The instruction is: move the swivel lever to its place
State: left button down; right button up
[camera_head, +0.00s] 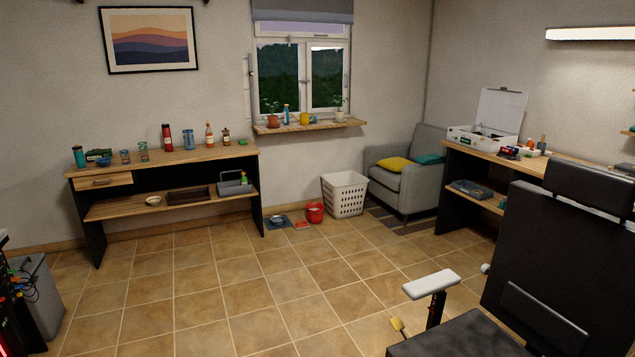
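A large black chair (555,262) stands at the right, cut off by the bottom and right edges. A small yellow-ended lever (397,325) sticks up beside the left edge of its seat. A pale round knob (486,268) shows beside the backrest, behind the armrest (431,283). I cannot tell for sure which of these is the swivel lever. Most of the chair's underside and far side is hidden. Neither of my grippers is in view.
A wooden workbench (165,163) with bottles and cups stands along the back wall. A white basket (345,195), a red bucket (315,213) and a grey armchair (413,172) stand beyond the chair. Dark equipment (17,310) with cables is at lower left. The middle tiled floor is clear.

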aim_at(396, 323)
jog(key=i+z, duration=0.1)
jog(key=z, duration=0.6)
jog(key=i+j+z, duration=0.4)
jog(key=j, duration=0.15)
jog(key=i+j+z, duration=0.2)
jog(key=j+z, duration=0.2)
jog(key=j, duration=0.25)
jog(key=i+j+z, duration=0.25)
jog(key=j+z, duration=0.3)
jog(key=j, duration=1.6)
jog(key=j+z, duration=0.2)
jog(key=j, duration=0.55)
jog(key=i+j, duration=0.1)
jog(key=j, duration=0.45)
jog(key=z, duration=0.05)
